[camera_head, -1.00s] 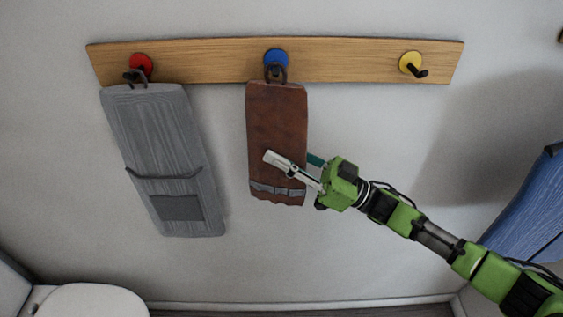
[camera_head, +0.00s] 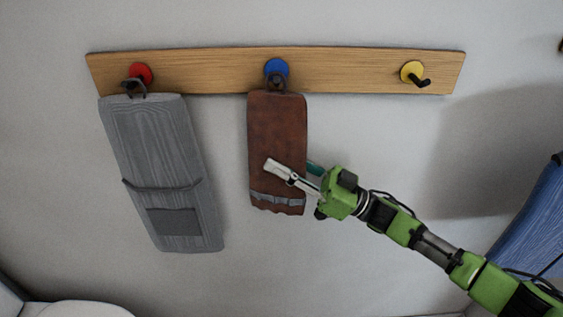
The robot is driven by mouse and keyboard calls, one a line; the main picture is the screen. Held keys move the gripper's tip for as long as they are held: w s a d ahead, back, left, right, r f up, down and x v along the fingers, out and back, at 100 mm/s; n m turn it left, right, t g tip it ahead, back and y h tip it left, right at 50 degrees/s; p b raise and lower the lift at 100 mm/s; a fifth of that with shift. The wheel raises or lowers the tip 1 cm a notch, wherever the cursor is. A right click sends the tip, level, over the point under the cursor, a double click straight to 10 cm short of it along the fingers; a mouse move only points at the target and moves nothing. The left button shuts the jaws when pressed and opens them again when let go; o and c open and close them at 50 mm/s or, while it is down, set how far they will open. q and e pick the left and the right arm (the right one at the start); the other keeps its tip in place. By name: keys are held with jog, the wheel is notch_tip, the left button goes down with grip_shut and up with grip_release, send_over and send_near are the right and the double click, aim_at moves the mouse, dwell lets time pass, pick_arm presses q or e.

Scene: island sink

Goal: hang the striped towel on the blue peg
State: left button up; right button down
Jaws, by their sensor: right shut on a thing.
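A brown cloth (camera_head: 276,120) with a grey band near its wavy lower edge hangs below the blue peg (camera_head: 276,68); it is the nearest match to the striped towel. Its dark loop (camera_head: 279,83) is at the blue peg's hook, but I cannot tell whether it is around it. My right gripper (camera_head: 291,167) is shut on the cloth at its right side, below mid-height. One pale finger lies across the cloth's front; the other, teal, shows partly beyond its right edge. My left gripper is not in view.
The wooden rail (camera_head: 345,72) also bears a red peg (camera_head: 141,73) and an empty yellow peg (camera_head: 412,70). A grey cloth (camera_head: 160,170) with a pocket hangs at the red peg. A blue cloth (camera_head: 535,215) is at the right edge. The wall between is clear.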

jog(key=c, duration=1.7)
grip_release()
